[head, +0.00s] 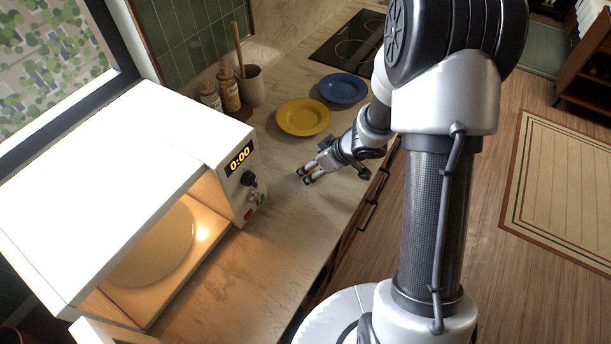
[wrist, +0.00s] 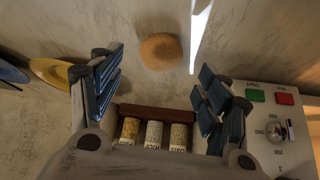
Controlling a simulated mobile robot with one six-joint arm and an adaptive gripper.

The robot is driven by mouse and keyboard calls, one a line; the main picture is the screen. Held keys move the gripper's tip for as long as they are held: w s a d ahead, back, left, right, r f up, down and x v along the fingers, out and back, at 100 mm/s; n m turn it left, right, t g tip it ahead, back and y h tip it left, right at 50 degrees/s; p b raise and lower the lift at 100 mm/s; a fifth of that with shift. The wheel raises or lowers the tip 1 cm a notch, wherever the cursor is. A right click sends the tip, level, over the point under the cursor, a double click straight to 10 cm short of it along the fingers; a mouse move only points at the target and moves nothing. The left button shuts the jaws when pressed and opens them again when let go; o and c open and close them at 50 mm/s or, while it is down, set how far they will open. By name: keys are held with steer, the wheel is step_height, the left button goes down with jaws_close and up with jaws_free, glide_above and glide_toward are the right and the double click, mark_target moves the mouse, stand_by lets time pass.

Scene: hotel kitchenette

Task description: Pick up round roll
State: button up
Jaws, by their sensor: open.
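The round roll (wrist: 160,51) shows in the wrist view as an orange-brown, rounded bun on the pale stone counter (wrist: 130,88). It lies beyond my fingertips, near the middle of the gap between them. My gripper (wrist: 158,82) is open and empty, with its blue-padded fingers wide apart and not touching the roll. In the head view my gripper (head: 306,177) is over the counter, right of the microwave. I cannot make out the roll in the head view.
The open, lit microwave (head: 130,150) with a turntable (head: 155,250) stands at left. A yellow plate (head: 303,117), a blue plate (head: 343,88), jars (head: 229,92) and a utensil crock (head: 250,86) are farther back. A small rack (wrist: 155,114) of jars shows below my fingertips in the wrist view.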

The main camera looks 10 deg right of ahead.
steer(key=b+x, duration=0.3)
steer(key=x, duration=0.1)
steer(key=shift+f, duration=0.35)
steer(key=shift+w+a+f, duration=0.2)
steer(key=shift+w+f, duration=0.1)
steer(key=shift+r, duration=0.1)
steer(key=shift+c, duration=0.2)
steer(key=shift+s, duration=0.1)
steer(key=c, duration=1.1)
steer(key=shift+r, duration=0.15)
